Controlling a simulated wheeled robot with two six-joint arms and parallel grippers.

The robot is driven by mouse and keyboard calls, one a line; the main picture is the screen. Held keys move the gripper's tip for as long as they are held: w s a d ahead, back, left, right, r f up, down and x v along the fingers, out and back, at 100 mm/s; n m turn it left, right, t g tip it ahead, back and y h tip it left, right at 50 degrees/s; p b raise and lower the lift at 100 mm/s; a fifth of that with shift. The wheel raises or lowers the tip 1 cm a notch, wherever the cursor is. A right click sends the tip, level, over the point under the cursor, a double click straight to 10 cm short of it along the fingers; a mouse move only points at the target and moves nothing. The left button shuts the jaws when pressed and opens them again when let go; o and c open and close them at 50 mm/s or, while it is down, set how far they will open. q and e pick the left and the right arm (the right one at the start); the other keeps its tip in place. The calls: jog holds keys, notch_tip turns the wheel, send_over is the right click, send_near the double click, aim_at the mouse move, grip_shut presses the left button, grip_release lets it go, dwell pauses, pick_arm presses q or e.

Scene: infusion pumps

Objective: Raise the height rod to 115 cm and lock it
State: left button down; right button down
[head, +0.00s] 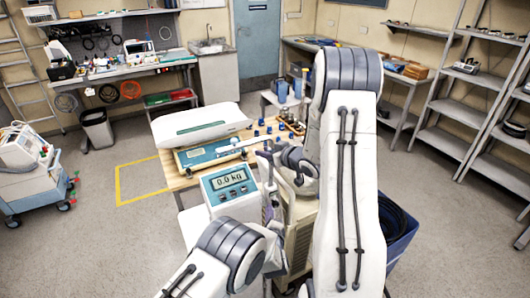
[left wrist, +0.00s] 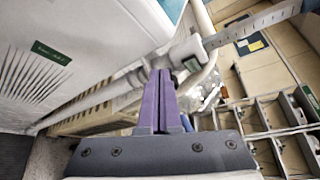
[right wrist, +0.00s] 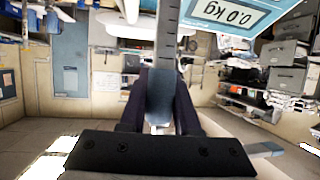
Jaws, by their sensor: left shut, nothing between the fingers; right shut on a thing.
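The scale's display head (head: 229,183) reads 0.0 kg and also shows in the right wrist view (right wrist: 235,12). The height rod (right wrist: 168,35) is a grey strip with graduation marks. My right gripper (right wrist: 160,80) is shut on it. In the left wrist view the marked strip (left wrist: 262,22) runs to the upper right from a pale collar (left wrist: 188,50) on a tube. My left gripper (left wrist: 165,78) is shut and empty, its purple fingertips just below that collar. In the head view the left gripper (head: 268,185) is right of the display. The height reading and lock state are not legible.
A wooden table (head: 185,183) with a white baby scale (head: 200,125) and several small blue parts stands behind the display. A blue bin (head: 398,240) is at the right. Shelves (head: 465,110) line the right wall.

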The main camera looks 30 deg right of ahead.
pick_arm(q)
jog(key=shift+d, duration=0.3)
jog(key=shift+d+r, duration=0.15)
jog(key=shift+r, duration=0.2)
dwell(0.4)
jog(key=shift+d+r, duration=0.1)
jog(key=shift+r, duration=0.15)
jog(key=shift+d+r, duration=0.15)
jog(key=shift+s+d, duration=0.1)
dwell(0.4)
jog(key=shift+r, duration=0.15)
jog(key=shift+a+r, duration=0.15)
jog(key=shift+a, duration=0.1)
jog(key=s, duration=0.6)
jog(key=shift+a, duration=0.25)
